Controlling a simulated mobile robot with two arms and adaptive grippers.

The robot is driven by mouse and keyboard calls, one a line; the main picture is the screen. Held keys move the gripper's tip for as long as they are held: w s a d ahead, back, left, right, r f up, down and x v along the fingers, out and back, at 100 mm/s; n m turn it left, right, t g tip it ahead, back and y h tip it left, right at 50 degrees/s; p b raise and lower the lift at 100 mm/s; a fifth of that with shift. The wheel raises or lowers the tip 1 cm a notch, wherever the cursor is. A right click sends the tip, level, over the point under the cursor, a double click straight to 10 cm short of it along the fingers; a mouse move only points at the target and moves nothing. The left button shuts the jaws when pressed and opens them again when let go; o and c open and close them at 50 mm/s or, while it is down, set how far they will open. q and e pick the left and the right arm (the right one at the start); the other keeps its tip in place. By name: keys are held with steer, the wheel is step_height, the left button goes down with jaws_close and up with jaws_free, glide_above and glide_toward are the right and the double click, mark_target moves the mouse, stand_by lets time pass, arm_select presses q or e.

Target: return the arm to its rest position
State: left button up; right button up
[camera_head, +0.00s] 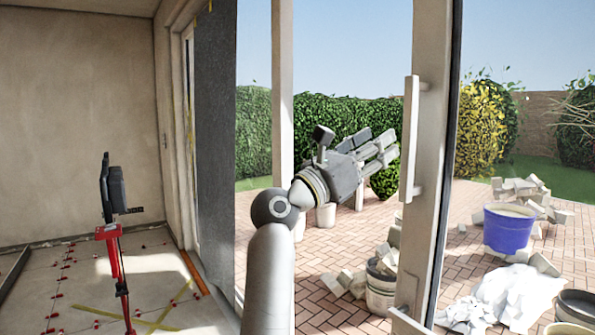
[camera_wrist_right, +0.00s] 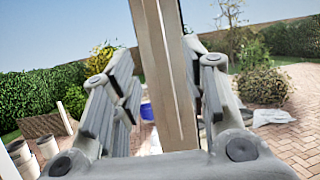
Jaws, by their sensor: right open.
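My right arm rises from the bottom centre of the head view. Its grey right gripper (camera_head: 387,147) is raised and points right, towards the door frame and the pale vertical door handle (camera_head: 410,140). The gripper is open, its fingers spread. In the right wrist view, the gripper (camera_wrist_right: 158,70) has one finger on each side of a pale upright bar (camera_wrist_right: 165,80), part of the door or its handle. I cannot tell how far off the bar is or whether the fingers touch it. Nothing is seen held. My left gripper is not in view.
The door frame (camera_head: 435,150) stands close right of the gripper. A red stand with a dark device (camera_head: 113,185) is on the tiled floor (camera_head: 60,290) at left. Outside are a blue tub (camera_head: 508,230), a bucket (camera_head: 381,290) and rubble on brick paving (camera_head: 465,255).

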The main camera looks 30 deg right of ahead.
steer(key=w+a+f+n+t+y, duration=0.6)
steer(key=w+f+n+t, duration=0.4)
steer(key=f+n, duration=0.45)
steer(key=w+a+f+n+t+y, duration=0.4)
steer(key=w+a+f+n+t, duration=0.45)
steer(key=f+n, duration=0.55)
steer(key=s+a+f+n+g+y, duration=0.15)
steer(key=f+n+y, duration=0.3)
steer(key=f, duration=0.75)
steer(key=a+f+n+y, duration=0.3)
steer(key=f+n, duration=0.3)
steer(key=f, duration=0.6)
steer(key=s+a+f+n+g+y, duration=0.1)
steer(key=a+f+n+y, duration=0.3)
steer(key=f, duration=0.8)
steer(key=s+f+n+g+y, duration=0.2)
steer(key=s+f+n+g, duration=0.65)
steer(key=s+f, duration=1.8)
steer(key=s+d+f+n+g, duration=0.1)
steer(key=s+f, duration=0.3)
steer(key=s, duration=0.7)
steer(key=s+d+f+n+g, duration=0.1)
steer(key=s+f+g, duration=0.3)
steer(key=s, duration=0.7)
steer(key=s+d+f+n+g, duration=0.2)
steer(key=s+f, duration=0.4)
steer(key=s, duration=0.6)
steer(key=shift+d+g+h, duration=0.35)
steer(key=shift+g+h, duration=0.1)
steer(key=shift+g, duration=0.1)
